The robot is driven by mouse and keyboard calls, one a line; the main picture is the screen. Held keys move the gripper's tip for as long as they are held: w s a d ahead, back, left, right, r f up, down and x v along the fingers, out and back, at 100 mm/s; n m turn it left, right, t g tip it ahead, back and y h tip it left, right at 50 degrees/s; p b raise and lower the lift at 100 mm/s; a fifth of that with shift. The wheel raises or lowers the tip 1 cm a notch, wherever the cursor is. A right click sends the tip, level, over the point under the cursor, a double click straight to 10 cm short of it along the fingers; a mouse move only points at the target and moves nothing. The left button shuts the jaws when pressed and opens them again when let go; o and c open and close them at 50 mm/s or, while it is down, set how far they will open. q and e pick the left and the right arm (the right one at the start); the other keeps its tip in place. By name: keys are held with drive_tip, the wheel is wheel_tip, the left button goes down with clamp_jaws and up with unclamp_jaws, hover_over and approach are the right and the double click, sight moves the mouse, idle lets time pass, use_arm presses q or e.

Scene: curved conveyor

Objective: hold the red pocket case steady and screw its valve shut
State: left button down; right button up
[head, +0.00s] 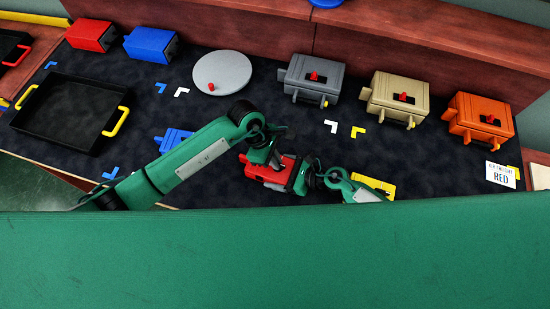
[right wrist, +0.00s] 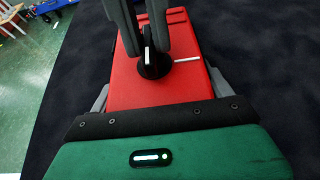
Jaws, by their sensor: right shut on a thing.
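The red pocket case (head: 268,174) is at the near middle of the table in the head view, between my two grippers. In the right wrist view the red case (right wrist: 140,90) fills the middle. My right gripper (head: 308,176) is shut on the case, with a grey finger along each side. The case's round black valve (right wrist: 154,66) has a white stripe pointing up the picture. A white mark lies on the case to the valve's right. My left gripper (right wrist: 146,48) comes down over the valve, a finger on each side. Whether its fingers touch the valve is unclear.
A black tray (head: 48,133) with yellow handles is at left. Red (head: 91,35) and blue (head: 150,44) cases, a grey disc (head: 222,87), and grey (head: 312,80), tan (head: 397,98) and orange (head: 479,120) boxes stand along the back. A RED sign (head: 501,174) is at right.

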use_arm(q)
drive_tip(key=shift+n, duration=0.3)
drive_tip(key=n, duration=0.1)
drive_tip(key=n+t, duration=0.1)
drive_tip(key=n, duration=0.1)
drive_tip(key=shift+s+t+h, duration=0.2)
drive_tip(key=shift+t+h, duration=0.1)
drive_tip(key=n, duration=0.2)
drive_tip(key=n+t, duration=0.1)
drive_tip(key=n, duration=0.1)
drive_tip(key=shift+s+n+t, duration=0.2)
drive_tip(key=shift+n+t, duration=0.1)
drive_tip(key=shift+n, duration=0.1)
drive_tip(key=n, duration=0.2)
drive_tip(key=n+t+y, duration=0.1)
drive_tip(key=n, duration=0.1)
drive_tip(key=shift+s+d+r+n+t, duration=0.1)
drive_tip(key=shift+s+d+n+t, duration=0.05)
drive_tip(key=shift+n+t, duration=0.15)
drive_tip(key=n+y, duration=0.1)
drive_tip(key=n, duration=0.1)
drive_tip(key=shift+d+r+n+t, duration=0.1)
drive_tip(key=shift+d+n+t, duration=0.05)
drive_tip(key=shift+n+t, duration=0.25)
drive_tip(key=shift+n+y, duration=0.3)
drive_tip(key=shift+n, duration=0.6)
drive_tip(key=shift+s+n, duration=0.1)
drive_tip(key=shift+n, duration=0.2)
drive_tip(key=c, duration=1.5)
unclamp_jaws()
